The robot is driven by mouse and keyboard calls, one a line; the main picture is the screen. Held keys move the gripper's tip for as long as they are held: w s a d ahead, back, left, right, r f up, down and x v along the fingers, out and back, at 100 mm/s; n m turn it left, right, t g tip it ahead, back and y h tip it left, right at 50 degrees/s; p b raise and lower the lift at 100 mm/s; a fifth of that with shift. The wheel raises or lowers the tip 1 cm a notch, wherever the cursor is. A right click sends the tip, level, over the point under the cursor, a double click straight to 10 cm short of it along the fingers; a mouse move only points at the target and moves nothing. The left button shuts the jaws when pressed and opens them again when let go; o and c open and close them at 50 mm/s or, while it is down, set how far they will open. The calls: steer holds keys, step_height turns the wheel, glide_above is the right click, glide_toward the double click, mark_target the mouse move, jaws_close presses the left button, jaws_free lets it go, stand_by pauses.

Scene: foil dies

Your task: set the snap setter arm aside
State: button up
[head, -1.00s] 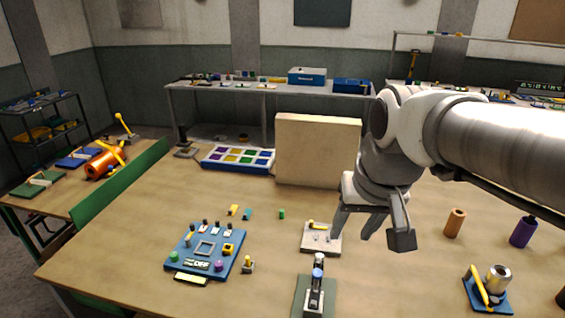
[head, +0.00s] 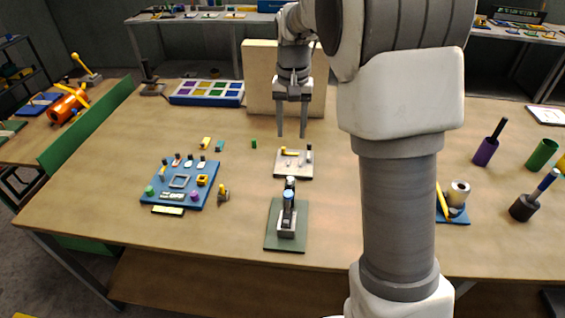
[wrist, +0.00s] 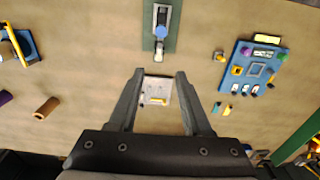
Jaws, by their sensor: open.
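A press-like device (head: 287,217) with a dark upright arm and a blue knob stands on a green mat (head: 272,240) near the table's front; I take it to be the snap setter. It also shows at the top of the wrist view (wrist: 160,32). Behind it lies a pale plate (head: 283,173) with a yellow piece and small grey posts. My gripper (head: 291,135) is open, empty and pointing down, above the table around the pale plate. In the wrist view the plate (wrist: 148,101) shows between the fingers, and the setter lies beyond the fingertips.
A blue board (head: 157,200) with several small parts lies to the left. A beige block (head: 257,80) stands behind my gripper, beside a tray of coloured compartments (head: 207,101). A blue stand (head: 453,213) with a metal cup is at the right.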

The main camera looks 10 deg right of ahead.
mark_target(289, 183)
steer(key=f, duration=1.2)
steer(key=f+p, duration=0.1)
steer(key=f, duration=0.5)
steer(key=shift+w+f, duration=0.15)
steer(key=shift+w, duration=0.2)
jaws_close()
stand_by(0.6)
